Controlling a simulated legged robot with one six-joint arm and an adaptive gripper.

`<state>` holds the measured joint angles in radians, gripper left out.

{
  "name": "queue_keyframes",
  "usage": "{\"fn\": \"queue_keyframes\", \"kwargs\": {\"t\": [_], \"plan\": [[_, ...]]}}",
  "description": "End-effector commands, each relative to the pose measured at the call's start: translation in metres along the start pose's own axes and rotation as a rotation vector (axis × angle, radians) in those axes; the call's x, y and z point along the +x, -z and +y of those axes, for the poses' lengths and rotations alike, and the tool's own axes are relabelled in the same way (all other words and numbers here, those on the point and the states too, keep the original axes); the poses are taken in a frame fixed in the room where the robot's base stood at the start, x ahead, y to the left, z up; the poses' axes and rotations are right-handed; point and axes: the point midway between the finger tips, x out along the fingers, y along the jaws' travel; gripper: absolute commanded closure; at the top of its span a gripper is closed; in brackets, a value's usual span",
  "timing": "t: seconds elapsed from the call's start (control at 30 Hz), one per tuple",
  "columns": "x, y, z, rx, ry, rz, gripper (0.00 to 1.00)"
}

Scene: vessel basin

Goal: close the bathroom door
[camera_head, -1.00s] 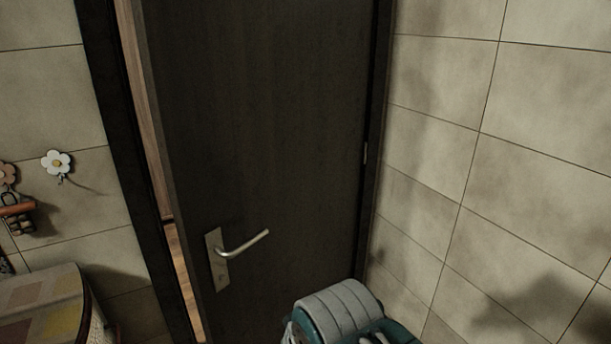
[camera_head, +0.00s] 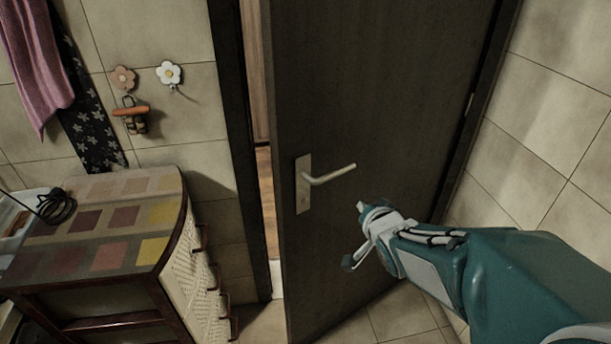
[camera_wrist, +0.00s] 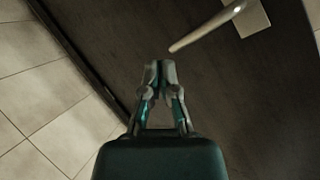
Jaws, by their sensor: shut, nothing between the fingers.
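The dark bathroom door (camera_head: 350,120) stands slightly ajar, with a narrow gap at its left edge that shows a wooden floor beyond. Its silver lever handle (camera_head: 330,175) sits on a plate near the left edge. The handle also shows in the wrist view (camera_wrist: 215,25), at the top and close to my gripper. My gripper (camera_head: 355,235) is in front of the door, below and right of the handle. In the wrist view its fingertips (camera_wrist: 160,66) are together and empty. I cannot tell whether they touch the door.
A cabinet with a patchwork top (camera_head: 110,225) stands left of the door, close to the frame. Flower hooks (camera_head: 169,73), hanging keys (camera_head: 131,115) and a pink towel (camera_head: 38,60) are on the left wall. Tiled wall (camera_head: 565,110) bounds the right; some floor (camera_head: 385,315) is clear.

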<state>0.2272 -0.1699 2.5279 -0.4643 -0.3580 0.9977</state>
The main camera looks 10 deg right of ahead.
Motion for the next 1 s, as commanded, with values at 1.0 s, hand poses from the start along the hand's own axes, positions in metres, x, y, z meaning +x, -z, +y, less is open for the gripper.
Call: {"fn": "queue_keyframes", "kwargs": {"t": [1.0], "plan": [[0.069, -0.044, -0.030, 0.797, 0.622, -0.205, 1.00]]}}
